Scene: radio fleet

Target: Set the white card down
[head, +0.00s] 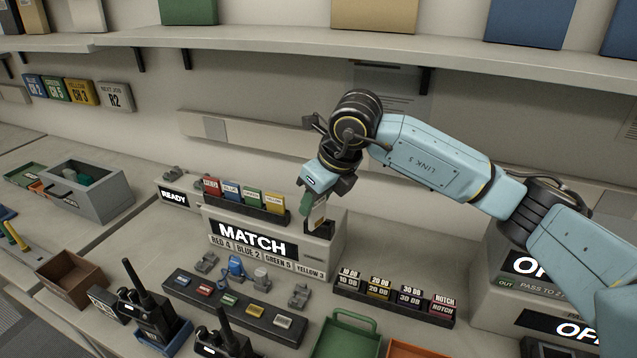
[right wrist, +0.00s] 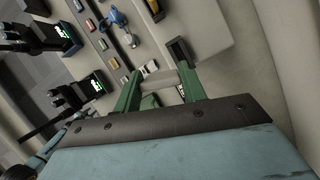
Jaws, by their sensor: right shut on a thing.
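My right gripper (head: 314,207) points down over the right end of the grey box with the MATCH sign (head: 252,238). It is shut on the white card (head: 317,216), which shows pale below the green fingers. The card is just above or at a small black holder (head: 326,230) on the box top; I cannot tell whether they touch. In the right wrist view the two green fingers (right wrist: 158,88) have a pale piece of the card (right wrist: 164,79) between them, and the dark holder (right wrist: 178,50) shows beyond. My left gripper is not in view.
A black rack (head: 246,208) with red, blue, green and yellow cards stands left on the box top. A strip of coloured pieces (head: 232,308), a rack of dB blocks (head: 393,301), radios (head: 152,314) and a green tray (head: 347,340) fill the bench in front.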

